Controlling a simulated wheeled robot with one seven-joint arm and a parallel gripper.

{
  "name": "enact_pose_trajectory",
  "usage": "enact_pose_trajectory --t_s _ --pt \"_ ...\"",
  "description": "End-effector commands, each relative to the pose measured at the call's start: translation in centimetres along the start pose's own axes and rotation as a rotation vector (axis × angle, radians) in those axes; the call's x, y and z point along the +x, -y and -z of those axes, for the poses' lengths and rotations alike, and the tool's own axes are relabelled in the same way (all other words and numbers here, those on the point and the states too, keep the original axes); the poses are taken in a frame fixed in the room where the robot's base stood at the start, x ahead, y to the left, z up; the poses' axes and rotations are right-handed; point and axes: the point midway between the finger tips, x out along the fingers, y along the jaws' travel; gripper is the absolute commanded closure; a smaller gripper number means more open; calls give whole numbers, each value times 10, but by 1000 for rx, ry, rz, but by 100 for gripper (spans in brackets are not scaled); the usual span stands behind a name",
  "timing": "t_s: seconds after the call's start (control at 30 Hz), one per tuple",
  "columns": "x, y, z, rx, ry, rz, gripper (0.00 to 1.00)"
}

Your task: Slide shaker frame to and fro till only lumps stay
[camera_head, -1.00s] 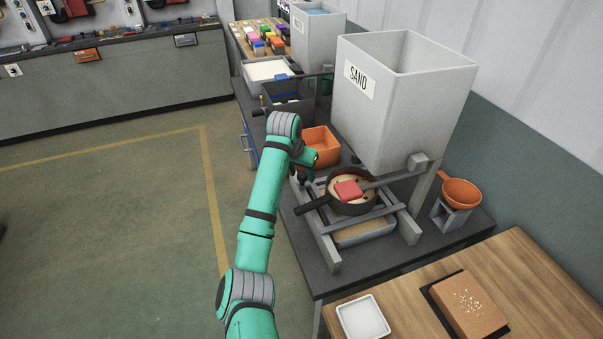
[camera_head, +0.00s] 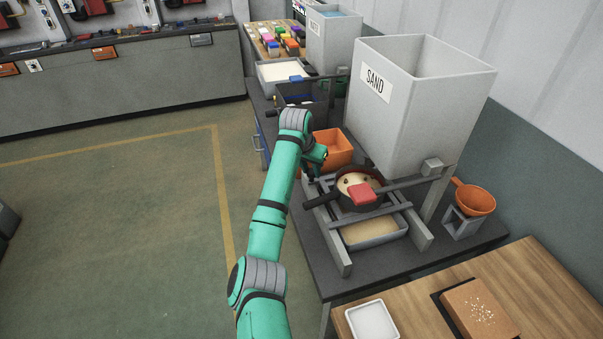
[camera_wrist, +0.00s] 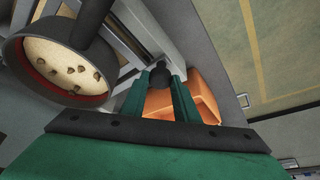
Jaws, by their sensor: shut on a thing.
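The shaker frame (camera_head: 372,211) rests on grey rails on the dark bench, and its dark round sieve (camera_head: 382,178) sits in it. In the wrist view the sieve (camera_wrist: 18,52) has a red inner band and holds pale sand (camera_wrist: 60,55) with several brown lumps (camera_wrist: 70,70) on it. My gripper (camera_head: 309,176) is at the frame's far left side. A grey tray (camera_head: 383,240) with sand stands under the rails.
An orange bin (camera_head: 335,146) is just beyond my gripper. An orange pan (camera_head: 474,200) stands at right.

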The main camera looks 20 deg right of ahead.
Motion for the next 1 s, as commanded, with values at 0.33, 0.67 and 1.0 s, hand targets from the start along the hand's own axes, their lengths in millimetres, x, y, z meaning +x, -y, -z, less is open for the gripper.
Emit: enact_pose_trajectory --t_s 0.33,0.67,1.0 --pt "3 -8 9 14 -1 -6 100" --pt "3 -8 9 15 -1 -6 55" --pt "-17 -6 9 14 -4 -5 55"
